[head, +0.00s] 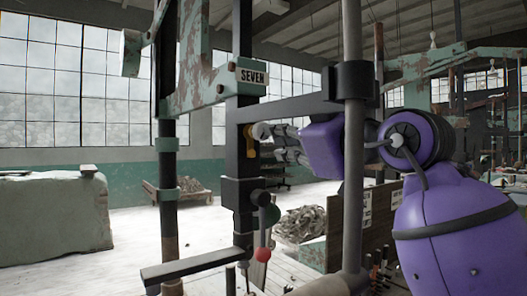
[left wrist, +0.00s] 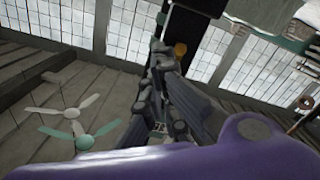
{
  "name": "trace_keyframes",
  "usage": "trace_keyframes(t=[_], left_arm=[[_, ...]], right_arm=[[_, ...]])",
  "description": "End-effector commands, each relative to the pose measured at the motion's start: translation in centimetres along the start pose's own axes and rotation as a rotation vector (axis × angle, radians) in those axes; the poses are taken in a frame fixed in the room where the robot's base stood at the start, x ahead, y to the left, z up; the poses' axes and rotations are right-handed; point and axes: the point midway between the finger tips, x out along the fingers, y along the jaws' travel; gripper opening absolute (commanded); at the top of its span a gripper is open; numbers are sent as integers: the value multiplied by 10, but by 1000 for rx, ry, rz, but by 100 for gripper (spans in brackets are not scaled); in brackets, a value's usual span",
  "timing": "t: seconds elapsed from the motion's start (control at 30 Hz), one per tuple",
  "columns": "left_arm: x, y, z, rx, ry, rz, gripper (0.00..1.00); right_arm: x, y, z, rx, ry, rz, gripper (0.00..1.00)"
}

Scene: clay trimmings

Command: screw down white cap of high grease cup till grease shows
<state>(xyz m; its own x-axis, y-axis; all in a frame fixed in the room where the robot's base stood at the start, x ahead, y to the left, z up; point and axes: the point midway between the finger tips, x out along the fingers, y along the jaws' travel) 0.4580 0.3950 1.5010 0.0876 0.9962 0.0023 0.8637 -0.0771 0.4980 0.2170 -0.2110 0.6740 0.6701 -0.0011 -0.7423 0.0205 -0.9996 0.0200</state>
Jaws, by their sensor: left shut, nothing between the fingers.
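The high grease cup shows as a small brass-yellow body (head: 250,143) on the black upright, with a round white cap (head: 262,131) beside it facing my gripper. My left gripper (head: 279,141) is shut and empty, its fingertips just right of the cap. I cannot tell whether they touch it. In the left wrist view the shut fingers (left wrist: 161,60) point up the picture, and an orange-yellow round part (left wrist: 181,48), probably of the cup, shows beside their tips. The white cap cannot be made out there. No grease is visible. My right gripper is not in view.
A grey vertical pole (head: 353,190) stands in front of my arm. A lever with a red ball (head: 262,255) and a black bar (head: 192,268) sit below. A heap of trimmings (head: 303,224) lies behind.

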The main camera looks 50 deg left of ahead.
Motion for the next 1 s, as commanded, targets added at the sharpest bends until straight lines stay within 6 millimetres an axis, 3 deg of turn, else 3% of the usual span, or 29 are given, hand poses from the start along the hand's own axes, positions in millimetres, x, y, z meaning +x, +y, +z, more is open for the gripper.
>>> trace_keyframes(t=[1.0], left_arm=[[2,-5,-12,-5,9,-8,0]], right_arm=[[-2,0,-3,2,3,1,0]])
